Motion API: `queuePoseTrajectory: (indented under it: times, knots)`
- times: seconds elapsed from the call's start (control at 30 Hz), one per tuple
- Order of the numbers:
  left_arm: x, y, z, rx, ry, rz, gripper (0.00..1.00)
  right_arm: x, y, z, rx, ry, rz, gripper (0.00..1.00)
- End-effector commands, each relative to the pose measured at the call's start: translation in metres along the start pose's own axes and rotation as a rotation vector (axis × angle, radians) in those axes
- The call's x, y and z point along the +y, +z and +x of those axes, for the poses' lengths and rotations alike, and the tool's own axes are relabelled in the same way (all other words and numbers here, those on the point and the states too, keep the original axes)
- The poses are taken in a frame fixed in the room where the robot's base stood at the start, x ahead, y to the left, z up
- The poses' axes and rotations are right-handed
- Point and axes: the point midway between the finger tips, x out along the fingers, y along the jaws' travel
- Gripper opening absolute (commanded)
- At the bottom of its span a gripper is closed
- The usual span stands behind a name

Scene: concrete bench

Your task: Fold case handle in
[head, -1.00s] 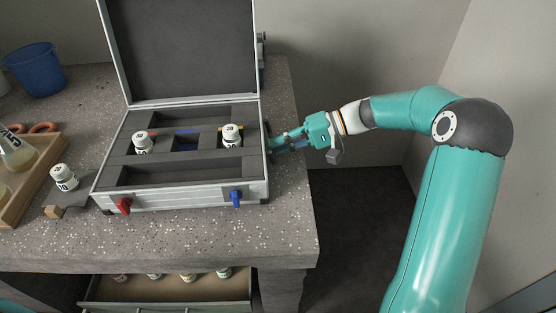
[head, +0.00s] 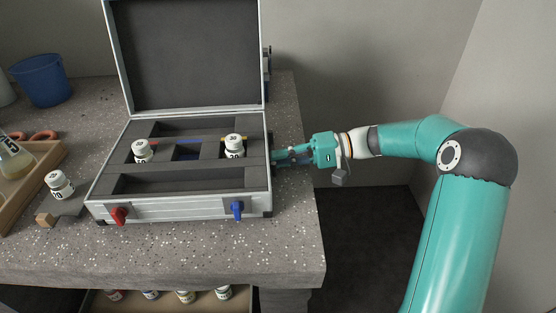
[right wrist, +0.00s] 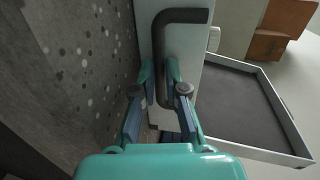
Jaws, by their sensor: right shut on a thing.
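The open silver case (head: 180,208) stands on the bench with its lid (head: 185,55) raised. Its handle (right wrist: 184,16) is a dark bent bar on the light side wall (right wrist: 195,85), in the right wrist view. My right gripper (right wrist: 159,72) is shut on one leg of the handle, a finger on each side. In the head view, my right gripper (head: 278,158) is at the case's right side, where the handle is hidden. I cannot tell how far the handle stands out from the wall. My left gripper is not in view.
White bottles sit in the case (head: 234,143) and beside it (head: 59,184). A red latch (head: 119,215) and a blue latch (head: 237,209) are on its front. A wooden rack (head: 42,168) and a blue bucket (head: 41,80) stand left. An open drawer (head: 185,308) with bottles is below.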

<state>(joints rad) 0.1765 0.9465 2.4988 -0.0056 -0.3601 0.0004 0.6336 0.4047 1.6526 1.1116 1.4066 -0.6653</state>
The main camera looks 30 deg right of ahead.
Motion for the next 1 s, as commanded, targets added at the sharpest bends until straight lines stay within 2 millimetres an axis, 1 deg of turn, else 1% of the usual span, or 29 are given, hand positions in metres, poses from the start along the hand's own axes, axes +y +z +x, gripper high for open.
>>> queuePoseTrajectory:
  times: [0.03,0.37,0.4,0.53,0.57,0.87,1.0]
  knots:
    - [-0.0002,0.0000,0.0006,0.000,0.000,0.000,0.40,0.0045,0.0023,0.0015,-0.009,0.006,0.007,0.00]
    - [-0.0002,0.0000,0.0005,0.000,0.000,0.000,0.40,0.0043,0.0024,0.0017,-0.009,0.006,0.007,0.00]
    - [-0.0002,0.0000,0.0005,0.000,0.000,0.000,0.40,0.0043,0.0024,0.0018,-0.009,0.006,0.007,0.14]
    - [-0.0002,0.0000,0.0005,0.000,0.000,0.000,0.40,0.0037,0.0020,0.0015,-0.008,0.005,0.006,0.35]
    - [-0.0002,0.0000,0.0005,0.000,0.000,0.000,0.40,0.0035,0.0018,0.0014,-0.007,0.005,0.005,0.37]
    - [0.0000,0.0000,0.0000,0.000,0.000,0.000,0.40,0.0028,0.0006,-0.0002,-0.002,0.006,0.003,0.37]
    - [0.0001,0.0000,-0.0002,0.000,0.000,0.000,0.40,0.0027,0.0000,-0.0074,-0.001,0.006,0.002,0.37]
